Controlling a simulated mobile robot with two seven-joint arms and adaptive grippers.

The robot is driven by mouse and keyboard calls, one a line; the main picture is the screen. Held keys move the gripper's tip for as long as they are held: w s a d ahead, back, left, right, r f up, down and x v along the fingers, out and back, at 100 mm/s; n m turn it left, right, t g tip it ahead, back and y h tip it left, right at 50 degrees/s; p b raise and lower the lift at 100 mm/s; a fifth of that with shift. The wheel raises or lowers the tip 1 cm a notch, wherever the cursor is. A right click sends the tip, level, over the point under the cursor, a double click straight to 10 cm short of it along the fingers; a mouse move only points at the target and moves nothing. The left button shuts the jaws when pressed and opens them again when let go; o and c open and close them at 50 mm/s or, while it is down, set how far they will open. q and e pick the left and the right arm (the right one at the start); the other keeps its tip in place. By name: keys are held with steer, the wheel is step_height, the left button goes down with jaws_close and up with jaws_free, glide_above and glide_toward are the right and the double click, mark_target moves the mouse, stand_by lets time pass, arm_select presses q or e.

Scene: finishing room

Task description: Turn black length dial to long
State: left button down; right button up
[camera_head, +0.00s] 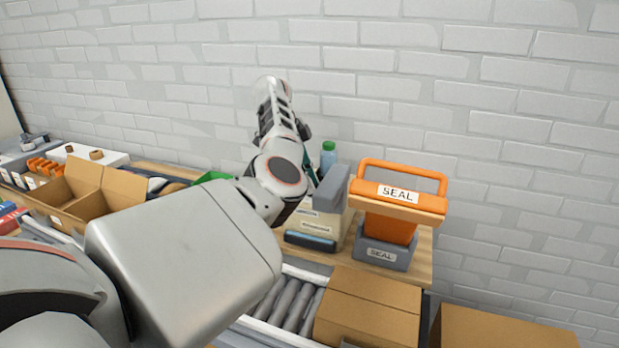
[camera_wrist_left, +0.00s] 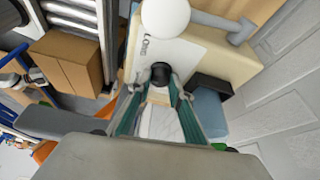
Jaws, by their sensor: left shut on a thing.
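The black length dial (camera_wrist_left: 161,71) shows in the left wrist view on the cream face of a machine (camera_wrist_left: 214,62). My left gripper (camera_wrist_left: 160,86) has its teal fingers on either side of the dial and is shut on it. The printed word LONG (camera_wrist_left: 149,47) is beside the dial; I cannot read which way the dial points. In the head view the machine (camera_head: 318,224) has a cream body and grey top; my left gripper (camera_head: 311,174) is at its left side, mostly hidden by my arm, and the dial is hidden. My right gripper is not in view.
An orange sealer (camera_head: 390,231) stands right of the machine on the wooden bench. A bottle (camera_head: 328,154) is behind the machine. A roller conveyor (camera_head: 288,300) with a cardboard box (camera_head: 368,306) runs in front. An open carton (camera_head: 78,191) is at the left.

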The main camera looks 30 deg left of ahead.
arm_select(q)
steer(key=shift+w+f+m+g+b, duration=0.15)
steer(key=shift+m+g+b, duration=0.25)
steer(key=shift+m, duration=0.5)
steer(key=m+b, duration=0.1)
steer(key=b, duration=0.2)
steer(key=f+m+g+b, duration=0.1)
steer(key=m+b, duration=0.1)
steer(key=b, duration=0.1)
steer(key=shift+w, duration=0.1)
steer(key=m+g+b, duration=0.1)
steer(key=b, duration=0.2)
steer(key=shift+f+m, duration=0.1)
steer(key=shift+m, duration=0.2)
steer(key=shift+w+m+b, duration=0.1)
steer(key=shift+m+b, duration=0.2)
steer(key=shift+b, duration=0.65)
steer(key=shift+r+b, duration=0.25)
steer(key=shift+b, duration=0.2)
steer(key=shift+r, duration=0.2)
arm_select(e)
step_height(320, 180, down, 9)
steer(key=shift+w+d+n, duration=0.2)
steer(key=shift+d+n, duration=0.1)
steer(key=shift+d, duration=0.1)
arm_select(q)
steer(key=shift+r, duration=0.1)
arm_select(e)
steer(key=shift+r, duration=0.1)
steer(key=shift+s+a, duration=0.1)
